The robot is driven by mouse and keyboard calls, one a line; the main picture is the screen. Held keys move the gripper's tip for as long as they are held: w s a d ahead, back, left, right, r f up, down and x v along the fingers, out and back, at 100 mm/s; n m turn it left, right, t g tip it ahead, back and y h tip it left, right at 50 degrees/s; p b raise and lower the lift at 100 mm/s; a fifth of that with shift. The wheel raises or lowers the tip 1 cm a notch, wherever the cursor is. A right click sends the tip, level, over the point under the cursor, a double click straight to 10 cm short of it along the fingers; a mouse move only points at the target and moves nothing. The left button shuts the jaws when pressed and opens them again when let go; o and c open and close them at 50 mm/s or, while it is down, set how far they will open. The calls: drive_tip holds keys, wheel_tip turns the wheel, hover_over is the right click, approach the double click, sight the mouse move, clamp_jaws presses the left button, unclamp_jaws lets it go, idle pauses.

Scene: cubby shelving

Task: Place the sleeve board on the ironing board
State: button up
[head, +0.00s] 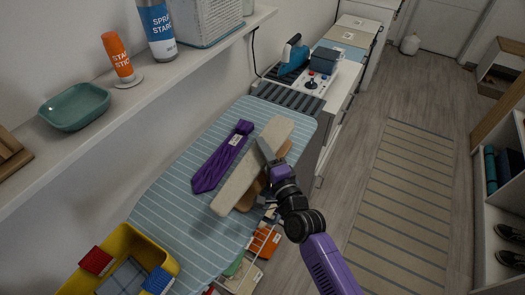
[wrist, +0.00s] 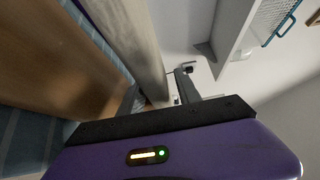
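The sleeve board (head: 236,187) is a long beige padded board over a brown wooden base. It shows over the right half of the blue striped ironing board (head: 185,225), slanting from lower left to upper right. Whether its base rests on the cover or is slightly raised is unclear. My gripper (head: 268,153) is at the sleeve board's right side, with one grey finger over its padded top. In the wrist view the padded board (wrist: 140,45) runs beside the visible finger (wrist: 188,85), with a narrow gap showing between them. The other finger is mostly hidden, so the grip is unclear.
A purple tie (head: 222,158) lies left of the sleeve board. A yellow bin (head: 125,240) with folded cloths sits at the near end. A shelf (head: 130,110) with a green dish, spray starch and orange stick overhangs the left.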

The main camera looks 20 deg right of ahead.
drive_tip(key=shift+r, duration=0.1)
drive_tip(key=shift+s, duration=0.15)
drive_tip(key=s+b, duration=0.1)
drive_tip(key=s, duration=1)
drive_tip(key=shift+s, duration=0.4)
drive_tip(key=s+r+n+g, duration=0.1)
drive_tip(key=s+r+n, duration=0.1)
drive_tip(key=s+n, duration=0.7)
drive_tip(key=s+a+r+n+g, duration=0.1)
drive_tip(key=s+n, duration=0.8)
drive_tip(key=s, duration=1.3)
wheel_tip(320, 180, up, 3)
drive_tip(key=shift+s+a+f+g, duration=0.15)
drive_tip(key=shift+s+a+g, duration=0.05)
drive_tip(key=shift+g, duration=0.4)
